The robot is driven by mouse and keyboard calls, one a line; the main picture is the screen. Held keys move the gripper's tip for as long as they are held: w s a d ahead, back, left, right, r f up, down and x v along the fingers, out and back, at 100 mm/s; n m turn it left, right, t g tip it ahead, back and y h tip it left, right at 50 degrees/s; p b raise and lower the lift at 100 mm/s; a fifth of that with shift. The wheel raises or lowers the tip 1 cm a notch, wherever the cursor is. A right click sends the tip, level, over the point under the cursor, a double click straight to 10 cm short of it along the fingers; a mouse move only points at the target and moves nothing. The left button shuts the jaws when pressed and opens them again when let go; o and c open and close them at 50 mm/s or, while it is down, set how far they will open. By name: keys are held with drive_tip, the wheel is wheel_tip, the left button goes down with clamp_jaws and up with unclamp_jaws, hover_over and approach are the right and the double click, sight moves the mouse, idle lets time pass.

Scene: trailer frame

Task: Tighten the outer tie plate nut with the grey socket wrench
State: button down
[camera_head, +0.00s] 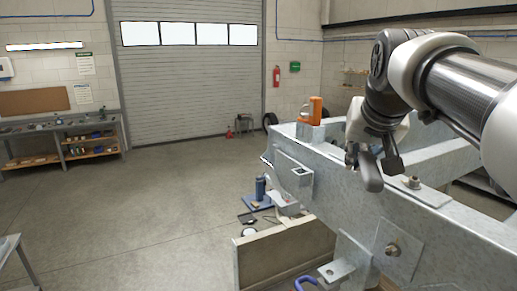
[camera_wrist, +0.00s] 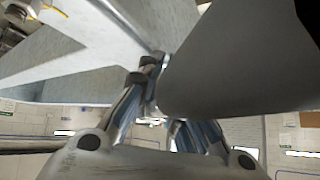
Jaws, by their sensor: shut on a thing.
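My gripper (camera_head: 372,156) is above the grey trailer frame (camera_head: 330,160), shut on a grey tool, which looks like the grey socket wrench (camera_head: 370,174). In the wrist view the wrench (camera_wrist: 240,60) is a large grey shape covering much of the upper right and hiding part of a finger. Its socket end cannot be made out. One nut (camera_head: 412,182) stands on a plate on top of the frame, just right of the wrench in the picture. Another nut (camera_head: 393,249) sits on a plate on the frame's side face. I cannot tell which is the outer one.
An orange object (camera_head: 312,110) stands on the frame's far end. A blue clamp-like part (camera_head: 305,284) is at the bottom edge. Blue and other items (camera_head: 262,190) lie beyond the frame. The floor (camera_head: 150,220) to the left is mostly clear; a workbench (camera_head: 65,140) stands along the wall.

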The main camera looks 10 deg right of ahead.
drive_tip(key=shift+r+p, duration=0.35)
drive_tip(key=shift+r, duration=0.1)
drive_tip(key=shift+f, duration=0.15)
drive_tip(key=shift+f+b, duration=0.35)
drive_tip(key=shift+b, duration=0.1)
drive_tip(key=shift+r+p, duration=0.45)
drive_tip(key=shift+f, duration=0.1)
idle(0.5)
idle(0.8)
